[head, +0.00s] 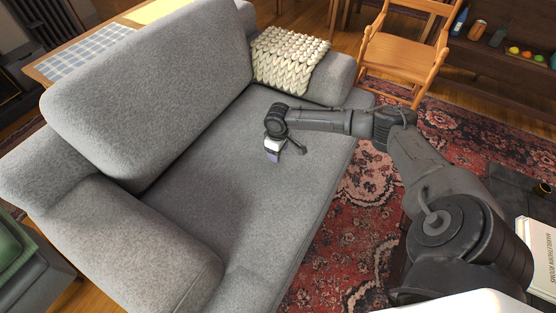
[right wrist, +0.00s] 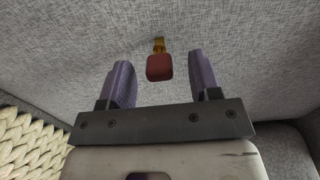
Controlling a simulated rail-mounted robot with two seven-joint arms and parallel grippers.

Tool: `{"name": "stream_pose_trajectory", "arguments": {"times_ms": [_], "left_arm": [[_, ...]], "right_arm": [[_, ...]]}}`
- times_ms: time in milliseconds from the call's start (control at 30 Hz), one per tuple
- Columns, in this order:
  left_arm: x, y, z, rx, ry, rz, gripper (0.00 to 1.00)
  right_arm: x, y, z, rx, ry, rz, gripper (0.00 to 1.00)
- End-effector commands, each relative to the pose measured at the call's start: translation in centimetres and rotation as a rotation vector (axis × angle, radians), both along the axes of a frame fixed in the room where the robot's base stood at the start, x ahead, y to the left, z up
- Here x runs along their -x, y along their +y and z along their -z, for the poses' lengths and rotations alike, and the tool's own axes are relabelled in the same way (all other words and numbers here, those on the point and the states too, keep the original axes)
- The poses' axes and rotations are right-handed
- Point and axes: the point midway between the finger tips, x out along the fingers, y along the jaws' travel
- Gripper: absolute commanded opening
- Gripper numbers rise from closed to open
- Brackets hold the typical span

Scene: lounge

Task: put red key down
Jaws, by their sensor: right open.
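The red key (right wrist: 159,67) shows in the right wrist view, with a red square head and a short golden shaft. It lies against the grey fabric of the sofa, between and slightly beyond my fingertips. My right gripper (right wrist: 160,78) is open, with its two purple fingers apart on either side of the key and a gap visible on each side. In the head view my right gripper (head: 274,152) is over the seat of the grey sofa (head: 215,205). The key cannot be made out in the head view. My left gripper is not in view.
A cream knitted throw (head: 290,60) lies by the sofa's far arm, and its edge shows in the right wrist view (right wrist: 28,143). The near seat is clear.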

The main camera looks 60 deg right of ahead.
Motion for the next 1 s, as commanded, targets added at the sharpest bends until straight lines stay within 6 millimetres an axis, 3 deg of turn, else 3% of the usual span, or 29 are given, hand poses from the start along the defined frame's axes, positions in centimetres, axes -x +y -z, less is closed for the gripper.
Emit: {"name": "stream_pose_trajectory", "arguments": {"times_ms": [167,767,1000], "left_arm": [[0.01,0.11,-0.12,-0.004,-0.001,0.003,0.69],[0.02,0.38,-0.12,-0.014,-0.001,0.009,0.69],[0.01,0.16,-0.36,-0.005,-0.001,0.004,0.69]], "right_arm": [[-0.02,-0.02,-0.14,0.0,-0.001,0.0,0.56],[-0.01,-0.03,-0.14,0.0,-0.001,0.001,0.01],[-0.01,-0.04,-0.41,0.0,-0.001,0.001,0.01]]}}
